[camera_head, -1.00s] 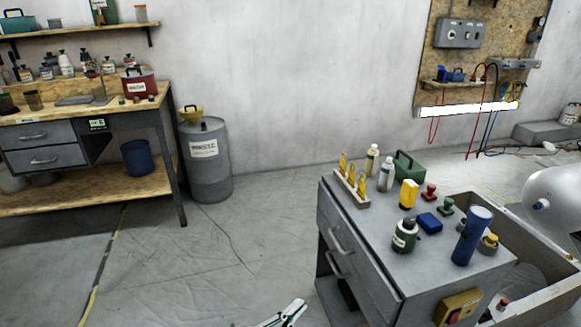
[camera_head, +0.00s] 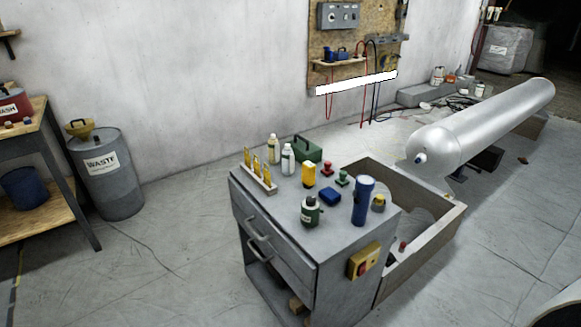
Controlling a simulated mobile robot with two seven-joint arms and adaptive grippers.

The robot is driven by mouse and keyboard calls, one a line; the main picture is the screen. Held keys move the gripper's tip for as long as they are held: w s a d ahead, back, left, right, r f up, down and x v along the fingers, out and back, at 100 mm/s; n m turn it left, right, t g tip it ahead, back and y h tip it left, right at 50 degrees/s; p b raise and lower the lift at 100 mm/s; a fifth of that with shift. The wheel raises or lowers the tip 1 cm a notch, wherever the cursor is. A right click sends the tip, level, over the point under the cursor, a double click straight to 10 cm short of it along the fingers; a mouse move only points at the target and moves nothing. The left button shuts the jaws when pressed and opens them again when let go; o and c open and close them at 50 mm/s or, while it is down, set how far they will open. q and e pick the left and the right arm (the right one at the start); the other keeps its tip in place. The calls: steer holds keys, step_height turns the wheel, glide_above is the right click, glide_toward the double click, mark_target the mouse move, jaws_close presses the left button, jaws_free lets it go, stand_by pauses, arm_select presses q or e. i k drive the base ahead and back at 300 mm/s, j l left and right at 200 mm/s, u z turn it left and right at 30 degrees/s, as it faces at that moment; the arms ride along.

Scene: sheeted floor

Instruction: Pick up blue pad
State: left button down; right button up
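A small blue pad (camera_head: 330,196) lies on the grey top of the drawer cabinet (camera_head: 290,229), near its middle. It sits between the dark green bottle (camera_head: 310,212) and the standing blue flashlight (camera_head: 363,201), apart from the yellow item behind it. Its top and front side show clearly. Neither of my grippers shows in the head view now, so their state and what they hold are hidden.
Around the pad stand red (camera_head: 327,169) and green-handled stamps (camera_head: 342,177), a yellow item (camera_head: 309,174), white bottles (camera_head: 288,159) and a green box (camera_head: 308,149). An open bin (camera_head: 437,228) adjoins the cabinet's right.

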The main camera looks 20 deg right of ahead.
mark_target(330, 196)
steer(key=j+z, duration=0.25)
steer(key=z, duration=0.2)
steer(key=k+j+z, duration=0.1)
steer(key=z, duration=0.7)
steer(key=i+l, duration=0.2)
steer(key=k+j, duration=0.35)
steer(key=i+l, duration=0.7)
steer(key=l, duration=0.15)
steer(key=i+l, duration=0.15)
steer(key=l, duration=0.2)
steer(key=i+l, duration=0.15)
steer(key=l, duration=0.15)
steer(key=u, duration=0.05)
